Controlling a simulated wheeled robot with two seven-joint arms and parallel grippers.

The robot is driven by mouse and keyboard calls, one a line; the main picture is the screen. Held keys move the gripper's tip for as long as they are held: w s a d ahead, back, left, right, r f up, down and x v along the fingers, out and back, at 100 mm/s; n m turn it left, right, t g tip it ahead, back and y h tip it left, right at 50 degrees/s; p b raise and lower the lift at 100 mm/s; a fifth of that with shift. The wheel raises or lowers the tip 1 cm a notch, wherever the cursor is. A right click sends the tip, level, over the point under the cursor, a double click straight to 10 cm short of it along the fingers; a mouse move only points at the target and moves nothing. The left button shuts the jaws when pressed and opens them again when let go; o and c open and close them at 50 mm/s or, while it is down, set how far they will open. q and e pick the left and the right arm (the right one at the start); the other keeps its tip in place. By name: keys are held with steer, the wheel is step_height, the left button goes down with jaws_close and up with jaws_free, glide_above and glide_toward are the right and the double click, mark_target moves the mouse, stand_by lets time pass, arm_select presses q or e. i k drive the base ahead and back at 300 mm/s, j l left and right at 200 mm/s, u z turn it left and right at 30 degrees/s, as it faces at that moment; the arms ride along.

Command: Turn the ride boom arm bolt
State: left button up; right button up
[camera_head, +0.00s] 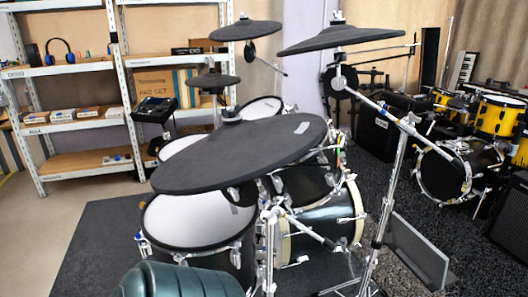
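A silver boom arm (382,104) slopes down from left to right, under the dark cymbal pad (338,39) at the upper right. It passes through a clamp (408,122) on top of an upright silver stand (390,195). A bolt at that clamp is too small to make out clearly. A second boom arm (305,230) sits lower, below the large dark cymbal pad (240,156) in front. I cannot tell for sure which boom is the ride's. Neither of my grippers is in view.
An electronic drum kit with a white mesh pad (198,218) fills the middle. A dark green rounded object (175,281) is at the bottom edge. Shelves (88,120) stand back left, and a yellow drum kit (497,115) stands at right. Bare floor (60,215) lies at left.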

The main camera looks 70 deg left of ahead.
mark_target(278, 200)
steer(key=i+z, duration=0.1)
steer(key=i, duration=1.85)
steer(key=i+u, duration=0.35)
steer(key=i, duration=0.3)
steer(key=i+l+u, duration=0.25)
steer(key=i+u, duration=0.15)
steer(key=i, duration=0.2)
steer(key=i+u, duration=0.15)
steer(key=i, duration=0.5)
steer(key=u, duration=4)
